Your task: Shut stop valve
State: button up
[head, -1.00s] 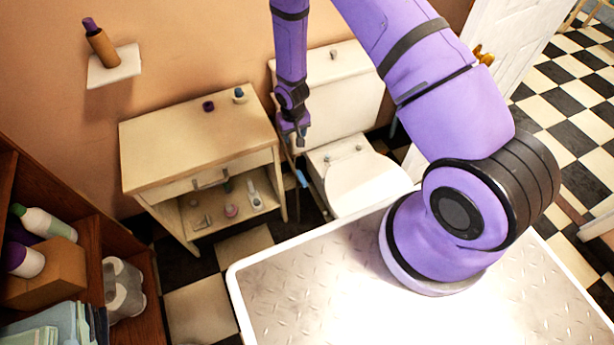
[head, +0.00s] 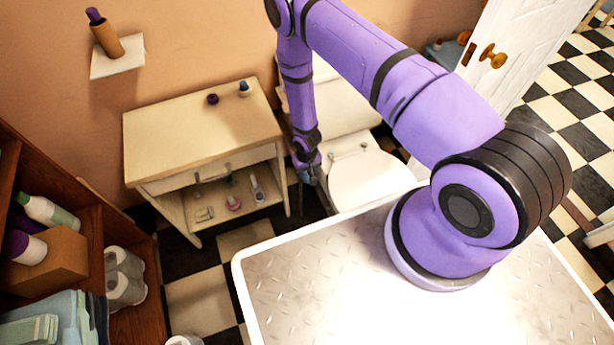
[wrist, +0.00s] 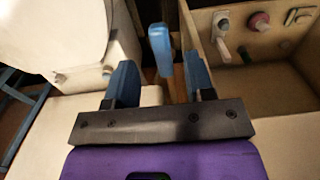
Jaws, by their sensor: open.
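The stop valve's blue lever handle (wrist: 161,46) shows in the wrist view, standing upright in the gap between the toilet and the cabinet. My gripper (wrist: 160,66) is open, with one blue finger to each side of the lever in the picture. I cannot tell whether the lever is between the fingers in depth or just beyond them. No contact is visible. In the head view my gripper (head: 311,172) hangs low between the cabinet and the toilet, and the valve is hardly distinguishable there.
The toilet (head: 365,180) stands close on the right. The open cabinet (head: 200,130) stands close on the left, with small bottles on its shelf and top. A wooden shelf unit (head: 90,235) is at the far left.

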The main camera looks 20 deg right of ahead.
aim_at(308, 176)
jog(key=shift+f, duration=2.3)
grip_shut()
jog(key=shift+d+n, duration=0.15)
jog(key=shift+n, duration=0.15)
jog(key=w+d+n, duration=0.4)
jog(key=n, duration=1.3)
jog(key=shift+w+d, duration=0.15)
jog(key=shift+w, duration=0.1)
jog(key=shift+n, duration=0.3)
